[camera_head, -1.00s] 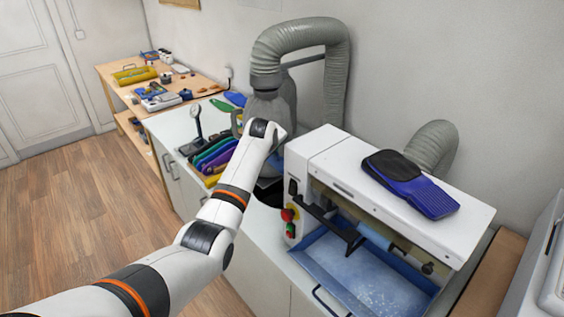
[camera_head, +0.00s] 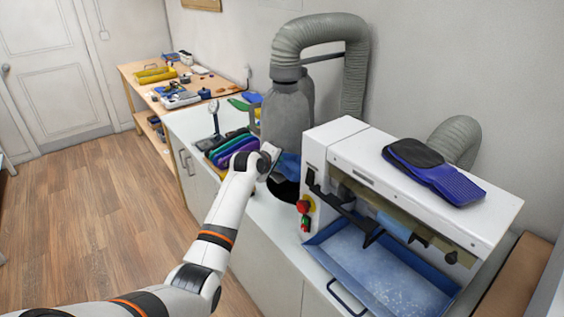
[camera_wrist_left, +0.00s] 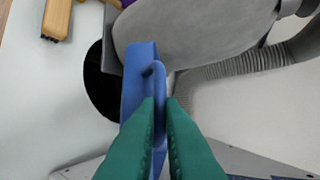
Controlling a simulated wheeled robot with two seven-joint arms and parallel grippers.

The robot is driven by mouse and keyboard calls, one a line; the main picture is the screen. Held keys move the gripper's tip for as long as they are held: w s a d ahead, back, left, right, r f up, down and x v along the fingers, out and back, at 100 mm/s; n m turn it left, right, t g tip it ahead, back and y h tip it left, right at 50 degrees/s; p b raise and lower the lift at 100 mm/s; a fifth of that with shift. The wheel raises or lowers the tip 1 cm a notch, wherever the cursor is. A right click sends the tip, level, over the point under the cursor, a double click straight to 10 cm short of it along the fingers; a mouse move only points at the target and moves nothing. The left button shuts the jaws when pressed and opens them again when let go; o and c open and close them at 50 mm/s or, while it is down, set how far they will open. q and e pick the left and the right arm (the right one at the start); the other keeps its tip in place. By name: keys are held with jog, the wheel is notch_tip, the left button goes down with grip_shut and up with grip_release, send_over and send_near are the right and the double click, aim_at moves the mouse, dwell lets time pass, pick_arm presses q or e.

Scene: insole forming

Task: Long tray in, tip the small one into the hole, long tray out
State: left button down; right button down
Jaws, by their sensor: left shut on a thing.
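My left gripper (camera_head: 274,158) is shut on the handle of a small blue tray (camera_head: 289,164). In the left wrist view the green fingers (camera_wrist_left: 161,108) pinch the blue handle, and the small tray (camera_wrist_left: 138,82) shows narrow, nearly edge-on, beside and partly over the hole. Its inside is hidden. The dark round hole (camera_wrist_left: 98,84) is in the white counter; it also shows in the head view (camera_head: 282,190), just below the small tray. The long blue tray (camera_head: 335,268), dusted white, lies under the front of the white machine, its handle toward the front. My right gripper is not in view.
The white machine (camera_head: 345,150) with a blue and black insole (camera_head: 432,170) on top stands right of the hole. A grey canister (camera_head: 287,112) with a thick hose stands behind the hole. A rack of coloured pieces (camera_head: 230,148) is at the left.

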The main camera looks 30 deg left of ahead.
pick_arm(q)
jog(key=s+a+f+n+t+b, duration=0.1)
jog(key=s+a+f+t+b, duration=0.2)
jog(key=s+f+b, duration=0.4)
jog(key=shift+s+a+f+n+t+h+b, duration=0.3)
jog(key=shift+f+t+b, duration=0.45)
jog(key=shift+b, duration=2.8)
jog(key=shift+d+f, duration=0.1)
